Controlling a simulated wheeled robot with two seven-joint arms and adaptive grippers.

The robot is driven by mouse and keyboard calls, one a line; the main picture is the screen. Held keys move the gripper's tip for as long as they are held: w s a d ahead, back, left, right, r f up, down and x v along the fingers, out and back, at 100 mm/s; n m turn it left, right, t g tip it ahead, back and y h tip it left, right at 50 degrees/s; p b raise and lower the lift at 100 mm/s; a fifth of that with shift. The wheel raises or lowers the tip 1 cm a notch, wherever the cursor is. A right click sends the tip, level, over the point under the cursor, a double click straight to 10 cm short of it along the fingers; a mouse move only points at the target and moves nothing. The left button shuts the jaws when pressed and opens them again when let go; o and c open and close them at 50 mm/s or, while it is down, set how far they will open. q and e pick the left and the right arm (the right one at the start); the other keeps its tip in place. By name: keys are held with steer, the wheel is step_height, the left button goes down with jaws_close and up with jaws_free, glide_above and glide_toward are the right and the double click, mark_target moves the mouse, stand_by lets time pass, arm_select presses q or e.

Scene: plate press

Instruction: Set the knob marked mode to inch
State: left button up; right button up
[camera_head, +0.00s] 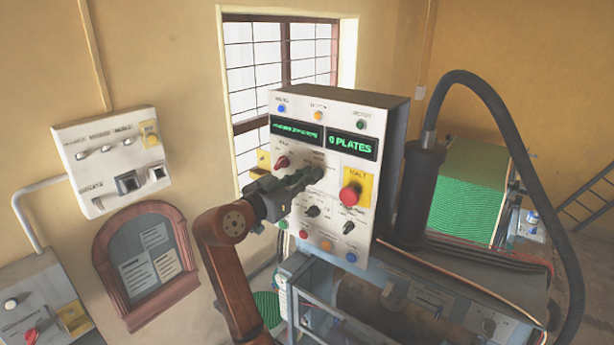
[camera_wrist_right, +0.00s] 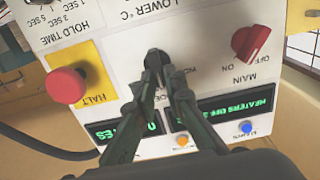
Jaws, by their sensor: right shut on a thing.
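The control panel (camera_head: 368,230) stands upright in the middle of the head view. It also fills the right wrist view, upside down. My right gripper (camera_head: 316,178) reaches the panel face from the left, below the green displays. In the right wrist view, my right gripper (camera_wrist_right: 163,78) has its fingers closed around a black knob (camera_wrist_right: 155,59). The partly covered lettering beside it appears to read MODE. The fingers hide much of the knob and its marks, so I cannot tell its setting. My left gripper is not in view.
A red MAIN knob (camera_wrist_right: 251,39) and a red HALT button (camera_wrist_right: 67,86) on a yellow plate flank the held knob. Another black knob (camera_head: 312,211) sits lower on the panel. A black hose (camera_head: 497,105) arches at the right.

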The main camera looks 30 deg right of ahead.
steer(key=shift+s, duration=0.1)
jaws_close()
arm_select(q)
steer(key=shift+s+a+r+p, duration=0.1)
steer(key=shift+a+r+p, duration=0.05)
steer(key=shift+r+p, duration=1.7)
arm_select(e)
steer(key=shift+w+a+f+n, duration=0.1)
steer(key=shift+w+n, duration=0.05)
steer(key=shift+n, duration=1.7)
steer(key=shift+w+f+n, duration=0.1)
steer(key=shift+w+n, duration=0.05)
steer(key=shift+n, duration=1.65)
steer(key=shift+w+a+n, duration=0.1)
steer(key=shift+w+n, duration=0.05)
steer(key=shift+n, duration=1.7)
steer(key=o, duration=0.7)
jaws_free()
steer(key=shift+d, duration=0.1)
